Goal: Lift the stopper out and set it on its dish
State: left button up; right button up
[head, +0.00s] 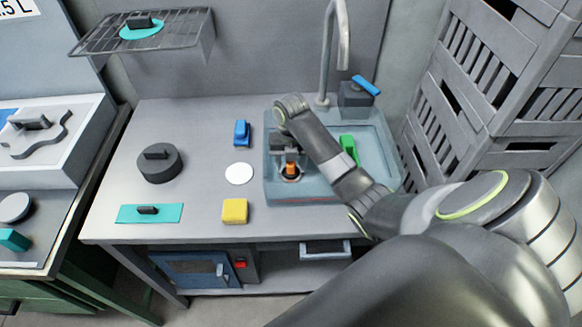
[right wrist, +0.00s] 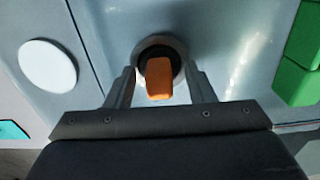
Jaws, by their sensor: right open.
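The orange stopper (head: 291,169) sits upright in the drain hole of the blue-grey sink (head: 312,189). It also shows in the right wrist view (right wrist: 159,78), with a dark ring around its base. My right gripper (head: 287,160) is over the stopper, pointing down. In the right wrist view its two fingers (right wrist: 160,90) stand apart, one on each side of the orange grip, with gaps showing. The white round dish (head: 239,174) lies on the counter just left of the sink, bare. It shows at the left of the right wrist view (right wrist: 48,66). My left gripper is not in view.
A green object (head: 349,150) is in the sink's right part. The tap (head: 338,50) rises behind the basin. A yellow sponge (head: 235,211), a blue item (head: 242,133) and a dark round pot (head: 160,163) stand on the counter around the dish. Stacked crates (head: 490,90) are at right.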

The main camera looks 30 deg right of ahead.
jog(key=shift+f, duration=0.1)
grip_shut()
dwell(0.4)
jog(key=shift+w+r, duration=0.1)
jog(key=shift+r, duration=0.4)
notch_tip(320, 180, up, 4)
jog(key=shift+f, duration=0.25)
notch_tip(320, 180, up, 4)
jog(key=p, duration=0.3)
notch_tip(320, 180, up, 8)
jog(key=p, duration=0.9)
jog(key=shift+r, duration=0.25)
